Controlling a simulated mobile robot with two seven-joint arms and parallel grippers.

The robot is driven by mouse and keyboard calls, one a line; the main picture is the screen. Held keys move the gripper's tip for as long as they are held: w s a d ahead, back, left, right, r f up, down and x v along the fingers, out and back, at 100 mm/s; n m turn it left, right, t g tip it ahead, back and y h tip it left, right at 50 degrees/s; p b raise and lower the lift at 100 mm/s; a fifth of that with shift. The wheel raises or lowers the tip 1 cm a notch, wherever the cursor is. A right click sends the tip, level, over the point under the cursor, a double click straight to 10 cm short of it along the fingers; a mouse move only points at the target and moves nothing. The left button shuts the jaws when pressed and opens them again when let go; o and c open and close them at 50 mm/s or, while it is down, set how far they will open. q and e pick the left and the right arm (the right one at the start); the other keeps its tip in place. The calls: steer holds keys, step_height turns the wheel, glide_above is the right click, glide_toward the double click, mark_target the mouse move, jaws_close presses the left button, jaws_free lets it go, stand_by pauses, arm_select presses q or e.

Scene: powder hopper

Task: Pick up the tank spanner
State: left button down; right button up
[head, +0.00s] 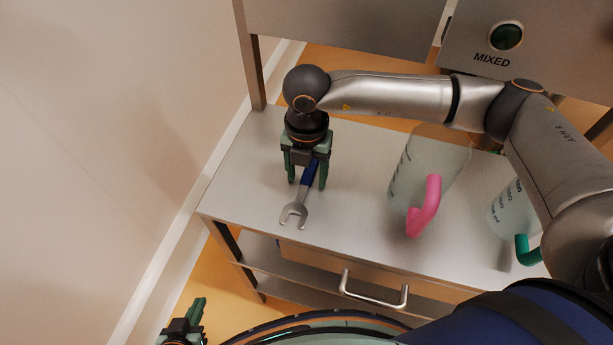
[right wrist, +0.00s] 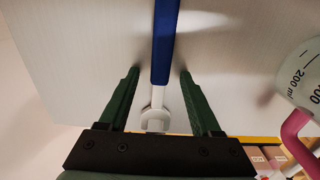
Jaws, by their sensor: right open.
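The tank spanner (head: 297,212) lies on the steel table top, with its grey open-ended head toward the front edge and its blue handle running back under my right gripper (head: 307,184). That gripper points down with its green fingers apart, one on each side of the handle. In the right wrist view the spanner's blue handle (right wrist: 166,45) passes between the open fingertips (right wrist: 159,72), with a visible gap on both sides. A pale grey end of the spanner shows nearer the palm. My left gripper (head: 185,326) is low at the bottom left, away from the table; its opening is unclear.
A clear jug with a pink handle (head: 425,207) stands right of the spanner; another with a green handle (head: 524,250) stands farther right. A drawer handle (head: 374,292) juts from the table front. A wall (head: 100,120) runs along the left. A "MIXED" panel (head: 540,50) is at the back.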

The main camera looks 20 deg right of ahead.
jaws_close()
stand_by(0.5)
